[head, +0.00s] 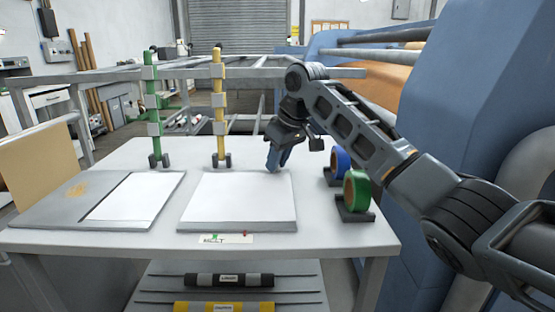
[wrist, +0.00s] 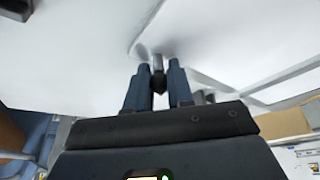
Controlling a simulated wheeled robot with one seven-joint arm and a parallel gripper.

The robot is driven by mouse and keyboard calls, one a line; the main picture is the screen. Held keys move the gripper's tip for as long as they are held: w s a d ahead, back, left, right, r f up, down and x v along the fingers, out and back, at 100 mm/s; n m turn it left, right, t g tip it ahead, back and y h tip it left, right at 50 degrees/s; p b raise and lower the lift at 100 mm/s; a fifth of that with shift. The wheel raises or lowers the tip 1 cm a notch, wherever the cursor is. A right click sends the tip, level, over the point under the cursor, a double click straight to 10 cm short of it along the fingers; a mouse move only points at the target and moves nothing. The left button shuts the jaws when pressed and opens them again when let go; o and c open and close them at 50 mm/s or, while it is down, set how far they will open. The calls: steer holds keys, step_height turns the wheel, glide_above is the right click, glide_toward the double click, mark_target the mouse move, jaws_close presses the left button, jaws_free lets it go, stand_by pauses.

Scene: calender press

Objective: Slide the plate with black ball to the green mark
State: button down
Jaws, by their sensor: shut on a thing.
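The white-topped plate (head: 238,200) lies flat on the white table, right of centre. My gripper (head: 276,160) is at its back right corner, pointing down. In the wrist view my gripper's two blue fingers (wrist: 159,88) are closed around the black ball (wrist: 158,82), a small dark knob on a short grey stem. The ball is hidden by the fingers in the head view. The green mark (head: 214,237) is on a pale label strip (head: 226,239) at the table's front edge, just in front of the plate. A small red mark (head: 245,233) stands at the strip's right end.
A grey board (head: 60,205) with a white sheet lies to the left. A green post (head: 153,110) and a yellow post (head: 218,110) stand behind. A blue roll (head: 340,161) and a green roll (head: 357,190) stand at right. A blue machine (head: 395,110) borders the right side.

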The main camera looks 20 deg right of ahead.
mark_target(253, 170)
stand_by(0.3)
steer(key=a+p, duration=0.1)
steer(key=a, duration=0.1)
steer(key=w+a+p, duration=0.1)
steer(key=a, duration=0.1)
steer(key=shift+w+a+r, duration=0.1)
steer(key=shift+w+r, duration=0.05)
steer(key=shift+w+a, duration=0.15)
steer(key=shift+a, duration=0.1)
steer(key=c, duration=1)
jaws_free()
steer(key=shift+c, duration=0.2)
steer(key=v, duration=0.7)
steer(key=shift+r, duration=0.2)
